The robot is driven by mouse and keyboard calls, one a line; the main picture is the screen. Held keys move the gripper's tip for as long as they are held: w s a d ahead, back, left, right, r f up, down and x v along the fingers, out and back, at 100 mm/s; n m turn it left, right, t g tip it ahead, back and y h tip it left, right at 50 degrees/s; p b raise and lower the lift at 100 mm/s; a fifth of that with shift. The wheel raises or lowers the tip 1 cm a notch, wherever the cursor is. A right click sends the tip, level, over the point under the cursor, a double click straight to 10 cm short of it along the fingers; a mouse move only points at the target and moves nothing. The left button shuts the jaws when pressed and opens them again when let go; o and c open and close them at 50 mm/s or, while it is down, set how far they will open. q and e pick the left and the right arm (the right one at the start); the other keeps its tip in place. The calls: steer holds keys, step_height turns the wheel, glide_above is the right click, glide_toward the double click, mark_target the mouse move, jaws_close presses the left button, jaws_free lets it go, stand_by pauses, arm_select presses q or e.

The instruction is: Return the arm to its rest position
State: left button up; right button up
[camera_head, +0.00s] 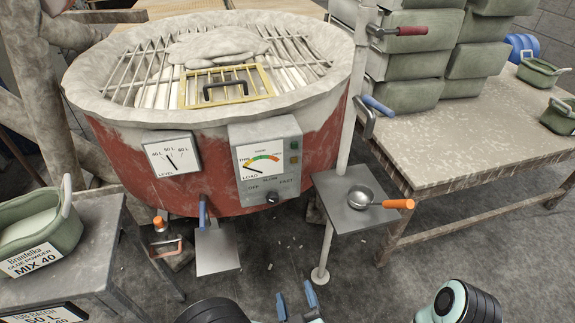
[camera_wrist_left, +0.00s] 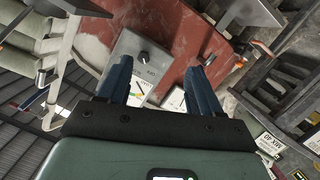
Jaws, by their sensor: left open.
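My left gripper (camera_head: 296,297) shows at the bottom middle of the head view, its two blue fingers apart with nothing between them. In the left wrist view both blue fingers (camera_wrist_left: 158,72) reach up, open and empty, with the red mixer's side and grey control box (camera_wrist_left: 145,58) beyond them. The gripper is in front of the mixer and apart from it. A teal and black part of my other arm (camera_head: 462,302) shows at the lower right of the head view. My right gripper is not in view.
The large red mixer (camera_head: 330,150) stands ahead. A pole-mounted shelf (camera_head: 335,215) holds a pan with an orange handle (camera_head: 398,204). A left side table (camera_head: 92,208) bears a green bin (camera_head: 20,232). A worktable (camera_head: 470,140) with stacked green bins stands right. Open floor (camera_head: 345,290) lies between.

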arm_select(q)
steer(key=s+a+f+m+g+h+p, duration=0.25)
steer(key=a+f+g+p, duration=0.6)
steer(key=f, duration=0.45)
steer(key=s+a+f+g+h+p, duration=0.1)
steer(key=s+a+g+h+p, duration=0.1)
steer(key=s, duration=0.6)
steer(key=s+a+f+g+h+p, duration=0.1)
steer(key=s+a+g+h+p, duration=0.1)
steer(key=s+g, duration=0.4)
steer(key=shift+s+a+f+p, duration=0.35)
steer(key=shift+s+a+p, duration=0.6)
steer(key=shift+p, duration=0.25)
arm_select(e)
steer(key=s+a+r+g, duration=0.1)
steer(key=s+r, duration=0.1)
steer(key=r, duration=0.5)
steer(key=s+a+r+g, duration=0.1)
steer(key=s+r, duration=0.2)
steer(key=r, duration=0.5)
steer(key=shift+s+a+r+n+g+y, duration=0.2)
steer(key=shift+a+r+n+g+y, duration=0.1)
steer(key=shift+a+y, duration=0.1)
